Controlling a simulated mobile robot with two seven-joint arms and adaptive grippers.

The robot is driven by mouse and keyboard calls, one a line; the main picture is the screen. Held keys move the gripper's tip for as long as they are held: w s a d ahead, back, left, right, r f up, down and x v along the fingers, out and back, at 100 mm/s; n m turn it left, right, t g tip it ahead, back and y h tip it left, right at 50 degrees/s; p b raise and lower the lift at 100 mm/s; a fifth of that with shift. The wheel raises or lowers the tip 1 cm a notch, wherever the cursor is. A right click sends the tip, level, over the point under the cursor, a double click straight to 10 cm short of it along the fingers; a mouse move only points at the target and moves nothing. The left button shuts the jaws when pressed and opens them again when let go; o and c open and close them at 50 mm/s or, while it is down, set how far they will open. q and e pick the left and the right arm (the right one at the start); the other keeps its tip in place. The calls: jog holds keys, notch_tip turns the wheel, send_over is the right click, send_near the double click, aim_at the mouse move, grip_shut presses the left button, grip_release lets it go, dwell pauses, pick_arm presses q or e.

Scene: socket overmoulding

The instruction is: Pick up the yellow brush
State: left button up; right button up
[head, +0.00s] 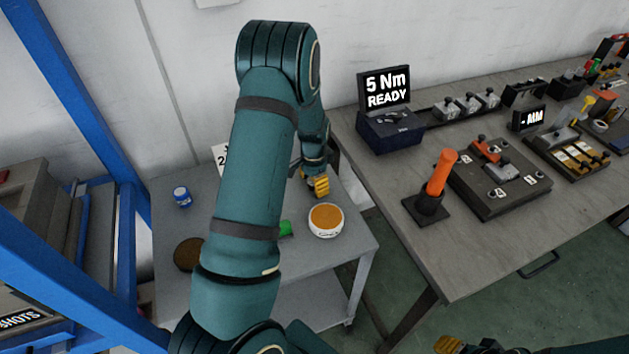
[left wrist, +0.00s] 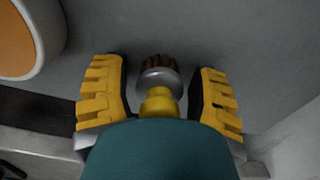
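The yellow brush (left wrist: 160,100) shows in the left wrist view, with a yellow handle, a silver collar and brown bristles. It lies between the two yellow fingers of my left gripper (left wrist: 160,98), with a gap on each side. The fingers are open and do not appear to touch it. Part of the handle is hidden behind the teal wrist. In the head view my left gripper (head: 318,182) is low over the right part of the grey side table (head: 345,254), and I cannot make out the brush there. My right gripper (head: 450,345) shows only partly at the bottom edge.
A white round tub with orange-brown contents (head: 325,220) stands close to my left gripper. A blue jar (head: 182,197), a dark brown disc (head: 188,254) and a green item (head: 286,229) are on the side table. A workbench (head: 470,248) with fixtures stands to the right.

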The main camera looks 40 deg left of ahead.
pick_arm(q)
grip_shut()
notch_tip(320, 180, up, 10)
jog(key=shift+p, duration=1.2)
